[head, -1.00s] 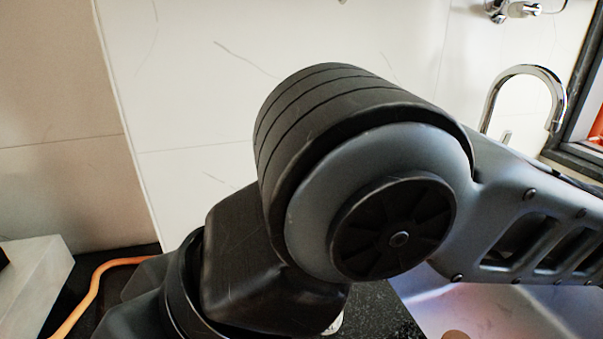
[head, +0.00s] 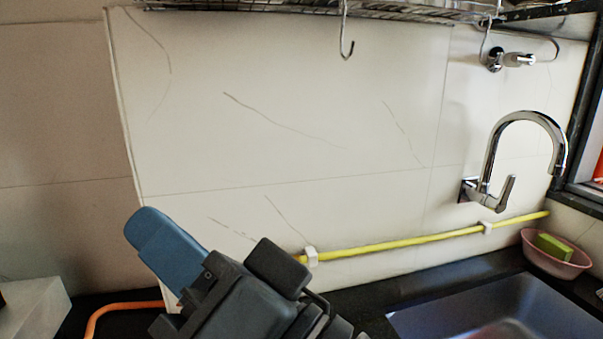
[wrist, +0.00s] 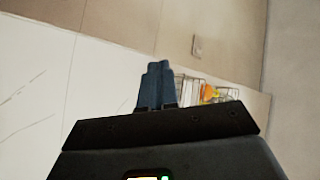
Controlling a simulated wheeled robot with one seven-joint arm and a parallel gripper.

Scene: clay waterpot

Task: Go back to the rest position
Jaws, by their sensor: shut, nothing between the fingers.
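My gripper (head: 146,224) shows at the lower left of the head view, its blue fingers pointing up and to the left in front of the pale tiled wall. In the wrist view, the two blue fingers (wrist: 157,70) lie side by side, shut with nothing between them. They appear clear of the wall and the shelf, though the exact gap cannot be told. No clay pot shows in either view.
A chrome tap (head: 489,160) stands over the dark sink (head: 480,315) at the right. A pink bowl (head: 555,257) holds a green sponge. A yellow pipe (head: 400,243) runs along the wall. A wire rack (head: 320,8) with a hook hangs above. An orange hose (head: 120,305) lies at left.

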